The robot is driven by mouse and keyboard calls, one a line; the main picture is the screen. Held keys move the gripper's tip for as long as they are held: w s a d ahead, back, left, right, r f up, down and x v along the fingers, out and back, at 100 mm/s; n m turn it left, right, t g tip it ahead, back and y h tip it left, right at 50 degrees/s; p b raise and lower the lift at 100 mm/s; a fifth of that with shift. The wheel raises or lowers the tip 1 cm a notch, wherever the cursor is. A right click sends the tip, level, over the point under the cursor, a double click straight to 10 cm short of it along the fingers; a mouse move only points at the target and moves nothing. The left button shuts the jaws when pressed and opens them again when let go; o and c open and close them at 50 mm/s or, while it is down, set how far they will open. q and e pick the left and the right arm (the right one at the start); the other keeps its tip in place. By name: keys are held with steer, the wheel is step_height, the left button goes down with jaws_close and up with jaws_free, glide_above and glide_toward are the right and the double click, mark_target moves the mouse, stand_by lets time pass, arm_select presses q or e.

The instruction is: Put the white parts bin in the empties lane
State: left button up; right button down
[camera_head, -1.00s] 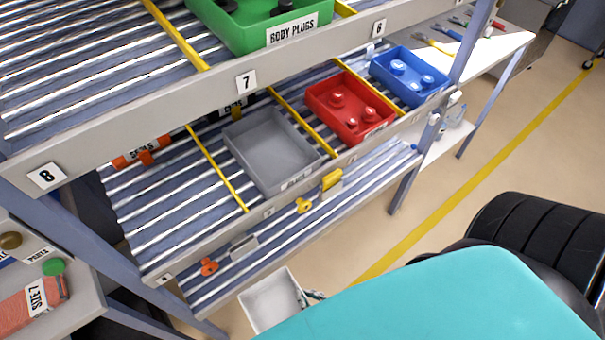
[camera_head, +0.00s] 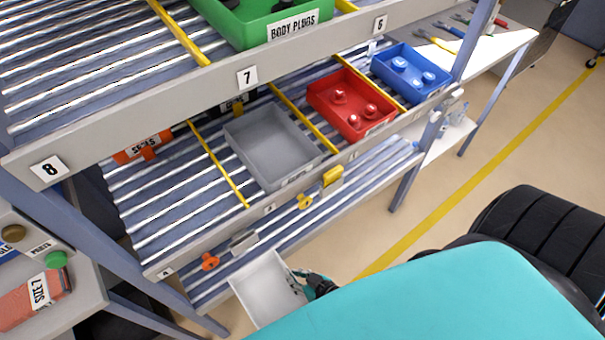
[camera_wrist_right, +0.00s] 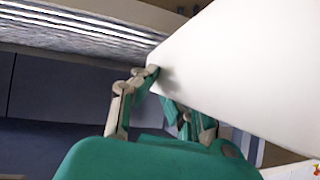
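The white parts bin (camera_head: 268,291) is empty and tilted in the head view, at the near edge of the rack's lowest roller level (camera_head: 330,202). My right gripper (camera_head: 308,284) is shut on the bin's right-hand wall. In the right wrist view the bin (camera_wrist_right: 250,68) fills the upper right, and the fingers (camera_wrist_right: 162,98) pinch its edge. The bin's far end overlaps the rack's front edge in the picture; I cannot tell whether they touch. My teal arm hides part of the bin's near side. No label reading empties is legible. My left gripper is out of view.
The level above holds a grey bin (camera_head: 270,148), a red bin (camera_head: 350,104) and a blue bin (camera_head: 410,72). A green bin (camera_head: 262,22) stands on top. A side table (camera_head: 80,296) stands left.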

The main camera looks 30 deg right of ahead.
steer(key=w+b, duration=0.1)
steer(key=w, duration=0.3)
steer(key=w+f+b, duration=0.1)
steer(key=w, duration=0.4)
steer(key=w+a+f+b, duration=0.1)
steer(key=w+b, duration=0.1)
steer(key=w, duration=0.3)
steer(key=w+b, duration=0.2)
steer(key=w, duration=0.1)
steer(key=w+f+b, duration=0.1)
steer(key=w+b, duration=0.1)
steer(key=w, duration=0.2)
steer(key=w+a+b, duration=0.1)
steer(key=w+b, duration=0.1)
steer(key=w, duration=0.2)
steer(key=shift+f, duration=0.15)
steer(key=shift+w+f+b, duration=0.25)
steer(key=shift+f+b, duration=0.05)
steer(key=shift+b, duration=0.2)
steer(key=shift+s+f+b, duration=0.15)
steer(key=shift+f+b, duration=0.65)
steer(key=shift+f, duration=0.2)
steer(key=c, duration=1.4)
jaws_free()
